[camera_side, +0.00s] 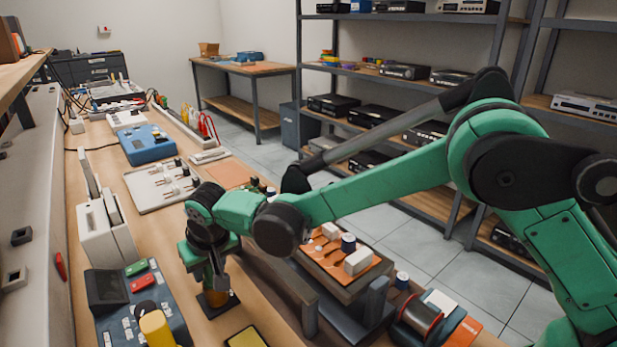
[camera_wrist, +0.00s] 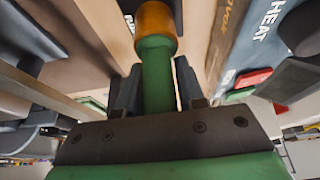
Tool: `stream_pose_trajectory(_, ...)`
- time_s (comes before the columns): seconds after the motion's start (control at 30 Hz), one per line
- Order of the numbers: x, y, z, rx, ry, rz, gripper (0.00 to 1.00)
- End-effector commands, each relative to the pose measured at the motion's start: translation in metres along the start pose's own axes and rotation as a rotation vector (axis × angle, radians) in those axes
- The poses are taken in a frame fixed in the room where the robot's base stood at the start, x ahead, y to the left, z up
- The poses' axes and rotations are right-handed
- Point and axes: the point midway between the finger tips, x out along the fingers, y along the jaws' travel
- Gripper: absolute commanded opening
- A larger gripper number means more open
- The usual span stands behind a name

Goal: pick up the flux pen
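A green cylinder with an orange end, which looks like the flux pen, shows in the wrist view (camera_wrist: 157,78). It lies between the two fingers of my gripper (camera_wrist: 156,88). A narrow light gap shows between it and the right finger; the left finger looks very close to it, and I cannot tell if they touch. In the side view my gripper (camera_side: 215,283) points down, low over the wooden bench. There the fingers hide most of the pen.
A white tray (camera_side: 160,184) lies behind.

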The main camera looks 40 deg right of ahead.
Motion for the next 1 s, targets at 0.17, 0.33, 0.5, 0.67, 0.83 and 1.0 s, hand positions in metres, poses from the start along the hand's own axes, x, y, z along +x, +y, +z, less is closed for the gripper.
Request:
stream_pose_trajectory(0.17,0.000,0.000,0.000,0.000,0.000,0.000,0.00)
stream_pose_trajectory(0.33,-0.001,0.000,0.000,0.000,0.000,0.000,0.00)
stream_pose_trajectory(0.5,-0.010,0.000,-0.004,0.000,0.000,0.000,0.00)
stream_pose_trajectory(0.67,-0.033,0.000,-0.014,0.000,0.000,0.000,0.00)
stream_pose_trajectory(0.83,-0.074,0.000,-0.030,0.000,0.000,0.000,0.00)
stream_pose_trajectory(1.0,-0.120,0.000,-0.050,0.000,0.000,0.000,0.00)
